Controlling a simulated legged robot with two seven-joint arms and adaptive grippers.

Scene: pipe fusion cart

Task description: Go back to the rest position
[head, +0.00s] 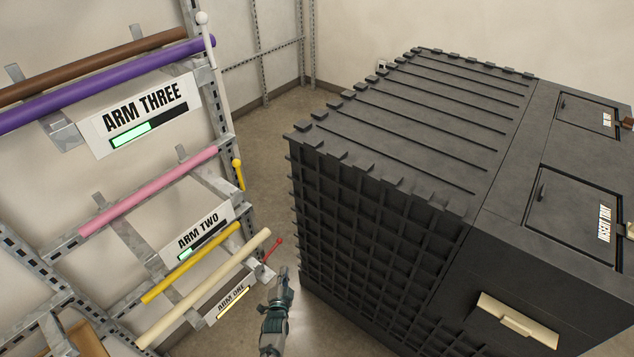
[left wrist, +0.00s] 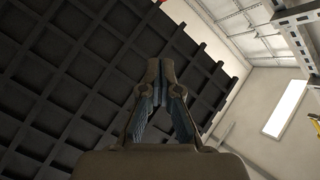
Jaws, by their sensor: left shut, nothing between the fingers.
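My left gripper (head: 279,279) shows at the bottom middle of the head view, pointing up the picture. It is in the gap between the pipe rack (head: 222,110) on the left and the dark ribbed cart (head: 400,130) on the right. In the left wrist view my left gripper (left wrist: 160,66) has its fingertips together, with nothing between them. The grid side of the cart (left wrist: 70,70) fills much of that view behind the fingers. My right gripper is not in either view.
The rack holds brown (head: 100,62), purple (head: 105,86), pink (head: 148,190), yellow (head: 190,264) and cream (head: 205,288) pipes. A red-knobbed lever (head: 272,249) sticks out near my left gripper. Bare floor (head: 262,160) shows between rack and cart.

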